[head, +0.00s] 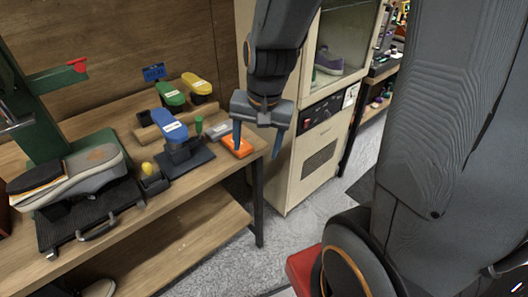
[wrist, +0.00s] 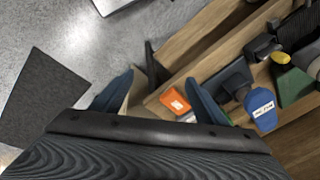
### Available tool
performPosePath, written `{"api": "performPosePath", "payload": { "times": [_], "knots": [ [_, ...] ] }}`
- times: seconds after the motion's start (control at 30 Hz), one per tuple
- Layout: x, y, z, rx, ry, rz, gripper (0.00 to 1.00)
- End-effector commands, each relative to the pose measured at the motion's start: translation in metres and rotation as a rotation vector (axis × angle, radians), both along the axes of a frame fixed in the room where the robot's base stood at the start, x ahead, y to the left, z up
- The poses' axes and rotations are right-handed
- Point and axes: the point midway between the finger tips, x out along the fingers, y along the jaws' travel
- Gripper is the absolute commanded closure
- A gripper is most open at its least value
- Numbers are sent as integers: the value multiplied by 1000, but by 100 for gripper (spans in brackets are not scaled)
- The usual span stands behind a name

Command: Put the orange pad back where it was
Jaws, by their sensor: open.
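The orange pad (head: 238,146) lies flat on the wooden table (head: 208,174), close to its right end. In the wrist view the orange pad (wrist: 174,101) shows a small white mark and lies between the lines of the two fingers. My gripper (head: 256,152) is open and empty, above the table's right end. Its left finger is in front of the pad's edge in the head view; the other finger is out past the table edge. In the wrist view my gripper (wrist: 160,77) points down, with the pad apart from both fingers.
A grey block (head: 218,131) lies beside the pad. A blue-topped labelled item (head: 175,131) stands on a dark base left of it, with green (head: 170,94) and yellow (head: 197,86) ones behind. A sneaker (head: 88,176) is at left. A beige cabinet (head: 318,140) stands right of the table.

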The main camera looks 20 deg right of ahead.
Motion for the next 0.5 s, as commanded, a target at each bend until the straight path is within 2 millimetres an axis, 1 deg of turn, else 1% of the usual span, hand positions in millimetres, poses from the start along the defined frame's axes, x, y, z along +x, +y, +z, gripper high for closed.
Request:
{"api": "performPosePath", "payload": {
  "times": [0.03,0.1,0.2,0.33,0.5],
  "knots": [
    [-10,0,2,-35,1,128,33],
    [-22,-2,3,-78,7,288,33],
    [-33,-4,3,-119,14,448,33],
    [-39,-4,4,-143,18,542,33],
    [-39,-5,4,-146,19,553,33]
  ]
}}
